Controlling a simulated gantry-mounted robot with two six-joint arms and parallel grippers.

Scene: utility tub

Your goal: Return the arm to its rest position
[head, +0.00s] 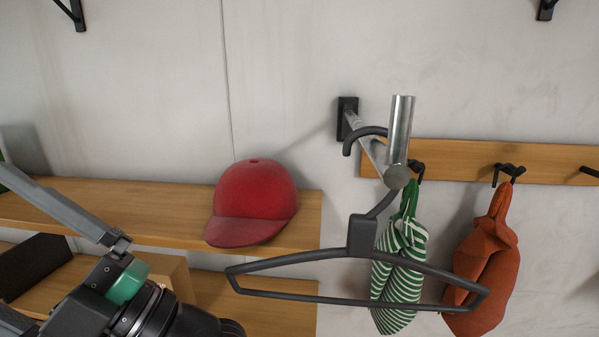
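Part of my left arm is in the lower left of the head view, in front of the wooden shelves. Its dark wrist end runs out of the bottom edge, and no gripper fingers show. My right arm and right gripper are not in view. A dark clothes hanger (361,235) hangs by its hook over a metal rail (400,130) on a wall bracket. Nothing visible touches the hanger apart from the rail, and it is empty and slightly tilted.
A red cap (255,195) sits on the upper wooden shelf (150,211). A green-striped cloth (402,275) and an orange cloth bag (482,265) hang from a wooden hook board (450,161), partly behind the hanger. The wall above the shelf is clear.

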